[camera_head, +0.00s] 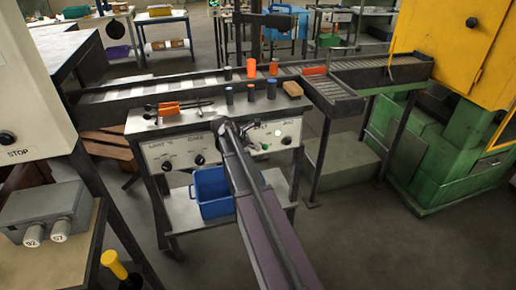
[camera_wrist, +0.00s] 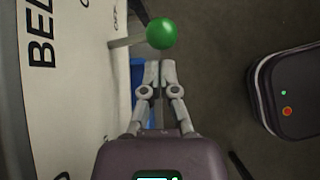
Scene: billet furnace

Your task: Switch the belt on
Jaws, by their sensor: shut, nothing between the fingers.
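In the wrist view a green ball knob (camera_wrist: 161,33) sits on a pale lever that sticks out from a light panel (camera_wrist: 70,95). The panel carries dark lettering that reads "BEL" before the picture cuts it. My gripper (camera_wrist: 160,65) is shut and empty, its fingertips close beside the ball; I cannot tell whether they touch it. In the head view my arm reaches to the right part of the control panel (camera_head: 175,150) on the bench front, and hides part of it. Rotary knobs show left of my arm. The belt (camera_head: 190,82) runs behind the bench.
A blue bin (camera_head: 211,190) stands on the shelf below the panel. Orange and grey cylinders and a tan block (camera_head: 292,88) stand on the bench top. A green and yellow machine (camera_head: 440,150) is at right. A grey box (camera_head: 45,212) is at left. Floor in front is clear.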

